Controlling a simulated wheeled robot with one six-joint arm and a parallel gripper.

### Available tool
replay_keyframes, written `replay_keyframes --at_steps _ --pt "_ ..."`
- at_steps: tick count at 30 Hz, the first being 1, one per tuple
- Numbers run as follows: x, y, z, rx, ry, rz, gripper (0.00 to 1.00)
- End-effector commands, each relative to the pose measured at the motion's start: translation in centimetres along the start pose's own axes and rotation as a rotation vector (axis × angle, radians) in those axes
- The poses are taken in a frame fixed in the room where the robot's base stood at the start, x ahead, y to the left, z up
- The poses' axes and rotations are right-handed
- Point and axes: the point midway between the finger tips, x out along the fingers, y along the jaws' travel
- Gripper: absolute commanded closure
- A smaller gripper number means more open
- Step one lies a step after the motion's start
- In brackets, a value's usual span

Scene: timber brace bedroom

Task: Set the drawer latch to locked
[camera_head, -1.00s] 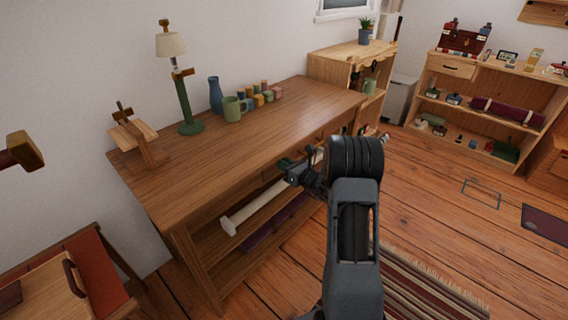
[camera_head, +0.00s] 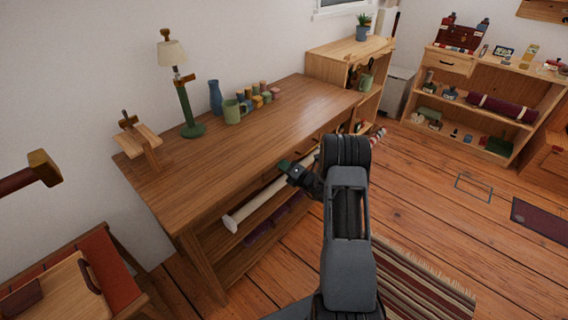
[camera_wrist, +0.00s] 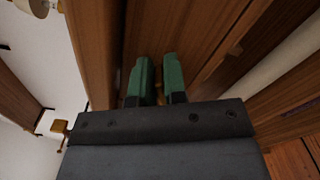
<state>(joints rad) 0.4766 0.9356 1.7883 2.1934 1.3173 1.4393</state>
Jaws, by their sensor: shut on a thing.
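The wooden table (camera_head: 262,122) has drawer fronts along its front side, partly hidden by my arm. My gripper (camera_head: 286,167) is at this front side, just below the tabletop edge. In the wrist view, the green fingertips of my gripper (camera_wrist: 158,78) are close together against brown wood. A small brass-coloured piece, seemingly the drawer latch (camera_wrist: 159,88), shows between them, and they are shut on it. Most of the latch is hidden by the fingers, so I cannot tell its setting. In the head view the latch is too small to make out.
A pale rod (camera_head: 255,202) runs along the table's front below my gripper. A lamp (camera_head: 186,100), a blue vase (camera_head: 216,97) and a green mug (camera_head: 232,111) stand on the table. A striped rug (camera_head: 425,288) lies at right; the floor beyond is largely clear.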

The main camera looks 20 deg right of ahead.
Motion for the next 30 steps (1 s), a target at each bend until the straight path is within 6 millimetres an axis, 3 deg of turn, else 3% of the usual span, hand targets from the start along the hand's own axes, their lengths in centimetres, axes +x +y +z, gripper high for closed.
replay_keyframes --at_steps 15,30 --pt "-0.01 -0.33 -0.06 0.375 0.000 0.000 1.00" --pt "0.01 -0.53 -0.13 0.483 0.000 0.000 1.00"
